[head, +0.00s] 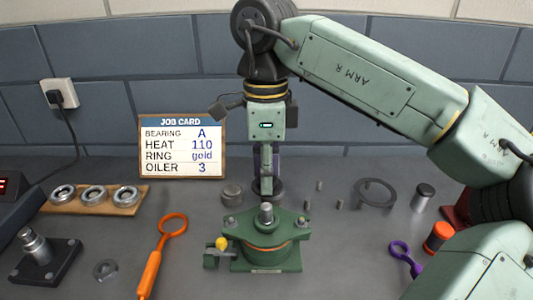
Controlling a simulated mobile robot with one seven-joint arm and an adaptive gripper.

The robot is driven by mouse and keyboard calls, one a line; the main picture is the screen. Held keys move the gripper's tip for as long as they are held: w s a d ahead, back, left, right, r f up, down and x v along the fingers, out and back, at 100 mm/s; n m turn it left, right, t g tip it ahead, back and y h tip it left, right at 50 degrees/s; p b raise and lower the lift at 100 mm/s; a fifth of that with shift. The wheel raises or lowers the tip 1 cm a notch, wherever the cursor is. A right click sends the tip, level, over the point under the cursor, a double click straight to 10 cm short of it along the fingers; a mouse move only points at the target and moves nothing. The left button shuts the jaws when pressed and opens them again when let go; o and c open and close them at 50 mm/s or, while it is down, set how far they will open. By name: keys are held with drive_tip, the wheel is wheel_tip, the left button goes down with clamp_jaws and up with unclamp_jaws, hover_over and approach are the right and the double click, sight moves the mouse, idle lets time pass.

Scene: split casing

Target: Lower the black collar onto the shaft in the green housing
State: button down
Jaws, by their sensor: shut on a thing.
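The green housing (268,262) stands on the bench at the lower middle of the head view, with an orange band around its body. The silver shaft (266,212) stands upright from its top. My gripper (267,184) points straight down behind the shaft in this view. It is shut on the black collar (278,190), a dark ring partly hidden by the fingers. The collar is apart from the shaft, on its far side. I cannot tell whether the collar touches the bench.
A grey metal cylinder (232,195) and several small pins stand near my gripper. An orange-handled tool (158,258) lies left of the housing. A bearing tray (125,208) is farther left. The job card (182,146) stands behind.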

sight(266, 205)
drive_tip(key=shift+s+f+b, duration=0.15)
drive_tip(key=shift+f+b, duration=0.55)
drive_tip(key=shift+f, duration=0.05)
drive_tip(key=shift+f+b, duration=0.7)
drive_tip(key=shift+f, duration=0.25)
drive_tip(key=shift+f, duration=0.15)
drive_tip(key=shift+f+b, duration=1.15)
drive_tip(key=shift+f, duration=0.35)
drive_tip(key=shift+f, duration=0.2)
drive_tip(key=c, duration=1.1)
unclamp_jaws()
